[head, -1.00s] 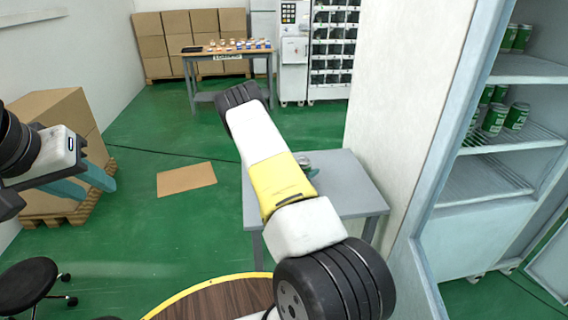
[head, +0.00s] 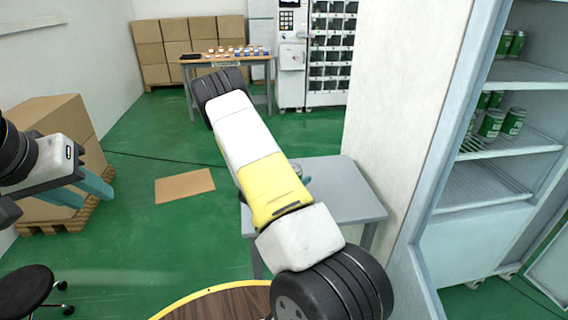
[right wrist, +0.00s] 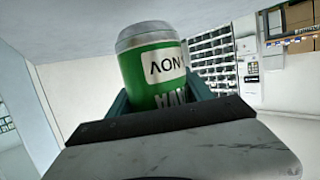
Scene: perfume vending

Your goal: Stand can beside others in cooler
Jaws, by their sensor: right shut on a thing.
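A green can with a silver top and a white label (right wrist: 150,65) is between the fingers of my right gripper (right wrist: 160,100) in the right wrist view, and the gripper is shut on it. In the head view my right arm hides that gripper and most of its surroundings. The open cooler (head: 470,235) stands at the right. Green cans (head: 491,124) stand on its middle shelf, and more green cans (head: 514,44) are on the upper shelf. My left gripper (head: 95,192) is at the left, its teal fingers apart and empty, far from the cooler.
A grey table (head: 345,190) stands beside the white wall (head: 405,100), partly behind my right arm. Cardboard boxes (head: 55,125) on a pallet are at the left, with a black stool (head: 28,290) in front. The middle shelf has bare space in front of the cans.

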